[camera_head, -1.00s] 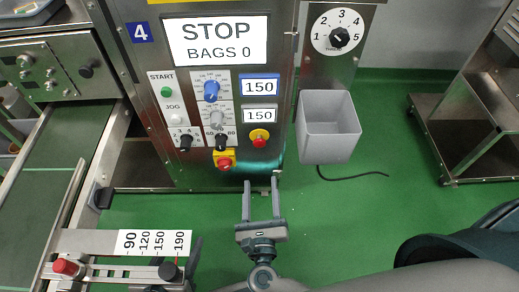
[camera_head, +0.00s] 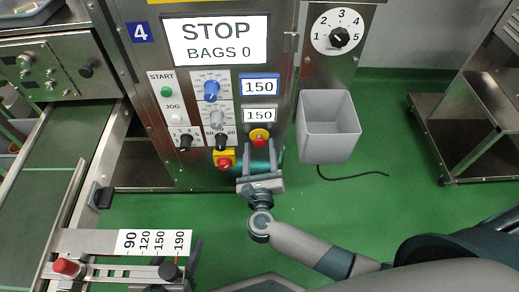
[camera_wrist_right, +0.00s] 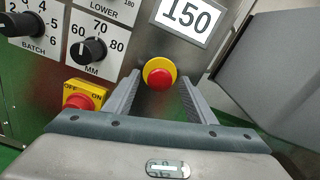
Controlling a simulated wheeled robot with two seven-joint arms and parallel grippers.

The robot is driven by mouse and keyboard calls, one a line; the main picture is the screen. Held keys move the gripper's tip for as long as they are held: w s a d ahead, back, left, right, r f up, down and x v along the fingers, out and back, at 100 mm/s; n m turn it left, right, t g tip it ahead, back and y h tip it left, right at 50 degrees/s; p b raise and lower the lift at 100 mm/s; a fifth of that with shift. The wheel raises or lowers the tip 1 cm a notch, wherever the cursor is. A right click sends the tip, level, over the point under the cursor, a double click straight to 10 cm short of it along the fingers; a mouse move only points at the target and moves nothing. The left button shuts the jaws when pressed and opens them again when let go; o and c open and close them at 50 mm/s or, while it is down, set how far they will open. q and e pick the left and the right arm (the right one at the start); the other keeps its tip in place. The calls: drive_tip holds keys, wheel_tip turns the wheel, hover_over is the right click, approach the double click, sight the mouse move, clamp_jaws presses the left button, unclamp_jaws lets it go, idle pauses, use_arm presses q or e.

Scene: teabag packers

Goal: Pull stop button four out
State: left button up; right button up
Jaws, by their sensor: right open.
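Machine four has a blue number 4 sign (camera_head: 139,32) and a screen (camera_head: 217,40) reading STOP, BAGS 0. Its stop button (camera_head: 259,138) is a red mushroom head on a yellow ring, below the two 150 displays. It also shows in the right wrist view (camera_wrist_right: 160,78), near the top, between the finger tips. My right gripper (camera_head: 258,150) is open around or just short of the button; contact is not clear. No object is in its jaws that I can see gripped. My left gripper is not in view.
A red knob on a yellow OFF/ON plate (camera_head: 224,160) sits just left of my right gripper. A grey bin (camera_head: 328,128) hangs to the right. Dials and START and JOG buttons (camera_head: 167,92) are on the panel. Green floor (camera_head: 350,220) is clear below.

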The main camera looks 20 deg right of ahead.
clamp_jaws()
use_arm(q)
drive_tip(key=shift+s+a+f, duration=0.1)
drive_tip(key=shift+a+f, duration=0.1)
use_arm(e)
drive_tip(key=shift+s+a, duration=0.15)
drive_tip(key=shift+s, duration=0.3)
unclamp_jaws()
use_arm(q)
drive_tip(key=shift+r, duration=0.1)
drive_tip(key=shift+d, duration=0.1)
use_arm(e)
drive_tip(key=shift+s, duration=0.1)
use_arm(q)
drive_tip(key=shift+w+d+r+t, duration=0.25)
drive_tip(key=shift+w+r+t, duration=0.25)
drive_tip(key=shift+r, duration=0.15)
use_arm(e)
drive_tip(key=v, duration=1.7)
drive_tip(key=shift+s, duration=0.2)
